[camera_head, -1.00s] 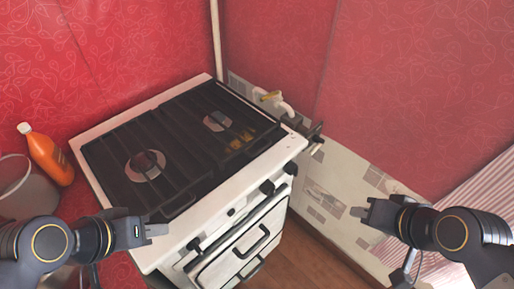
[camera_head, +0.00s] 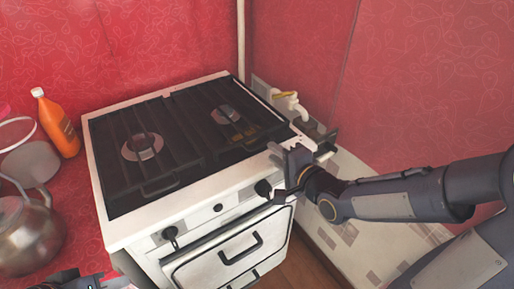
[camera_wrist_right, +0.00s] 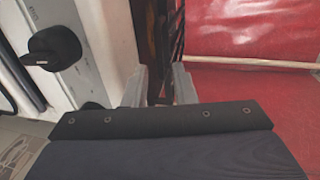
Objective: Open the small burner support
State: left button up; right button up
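The white stove (camera_head: 190,208) has two dark burner supports lying flat on its top. The left support (camera_head: 115,185) sits over one burner, and the right support (camera_head: 185,100) over another; each has a loop handle at its front edge. I cannot tell for sure which is the small one. My right gripper (camera_head: 287,155) is at the stove's front right corner, beside the right support's handle. In the right wrist view its two fingers (camera_wrist_right: 159,87) are apart with nothing seen held between them. Only a bit of my left gripper (camera_head: 85,282) shows at the bottom edge.
A black knob (camera_head: 263,188) and the oven door handle (camera_head: 240,250) are on the stove's front. A gas pipe with a yellow valve (camera_head: 285,95) is behind its right side.

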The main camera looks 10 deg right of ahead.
aim_at(263, 145)
jog(key=x, duration=0.6)
jog(key=shift+w+a, duration=0.1)
jog(key=shift+w, duration=0.15)
grip_shut()
